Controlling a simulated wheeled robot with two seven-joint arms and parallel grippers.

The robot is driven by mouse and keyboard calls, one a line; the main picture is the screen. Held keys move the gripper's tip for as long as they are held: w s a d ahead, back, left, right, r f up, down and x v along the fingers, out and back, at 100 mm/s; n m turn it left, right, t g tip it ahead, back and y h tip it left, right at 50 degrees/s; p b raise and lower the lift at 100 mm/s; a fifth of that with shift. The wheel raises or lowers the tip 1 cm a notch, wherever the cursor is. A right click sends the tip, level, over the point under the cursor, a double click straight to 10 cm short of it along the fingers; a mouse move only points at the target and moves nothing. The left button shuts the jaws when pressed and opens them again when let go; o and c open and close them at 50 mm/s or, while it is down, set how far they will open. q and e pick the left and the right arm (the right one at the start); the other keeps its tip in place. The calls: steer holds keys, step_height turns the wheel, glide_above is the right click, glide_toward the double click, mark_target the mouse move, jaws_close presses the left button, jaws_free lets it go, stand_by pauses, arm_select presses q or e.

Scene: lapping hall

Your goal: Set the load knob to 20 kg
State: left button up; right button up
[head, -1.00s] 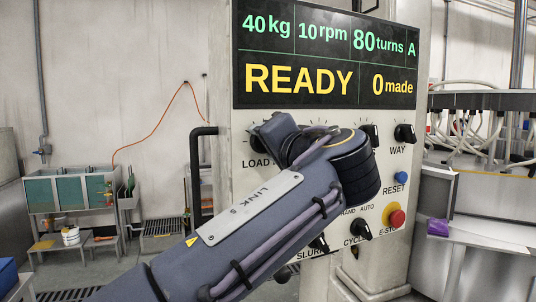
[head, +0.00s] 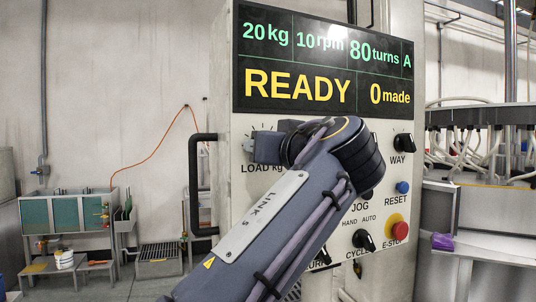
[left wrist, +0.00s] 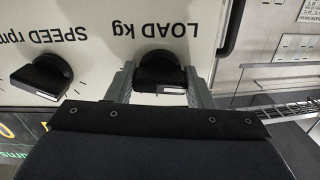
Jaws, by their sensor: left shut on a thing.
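The load knob (left wrist: 161,71) is black with a pale line on its face. In the left wrist view it sits below the "LOAD kg" label, which appears upside down. My left gripper (left wrist: 160,80) has a finger on each side of the knob and is shut on it. In the head view my left gripper (head: 268,148) is at the panel above the "LOAD kg" label, and its wrist hides the knob there. The display (head: 322,60) reads 20 kg, 10 rpm, 80 turns A, READY and 0 made. My right gripper is not in view.
The speed knob (left wrist: 42,77) is beside the load knob. The WAY knob (head: 403,143), blue RESET button (head: 402,187), red E-STOP (head: 397,229) and cycle knob (head: 363,239) are to the right and below. A black handle (head: 198,185) is on the cabinet's left.

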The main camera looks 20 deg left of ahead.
arm_select(q)
steer(key=shift+f+n, duration=0.1)
steer(key=shift+n, duration=0.6)
steer(key=shift+c, duration=0.2)
steer(key=o, duration=1)
steer(key=b+v, duration=0.1)
steer(key=v, duration=0.7)
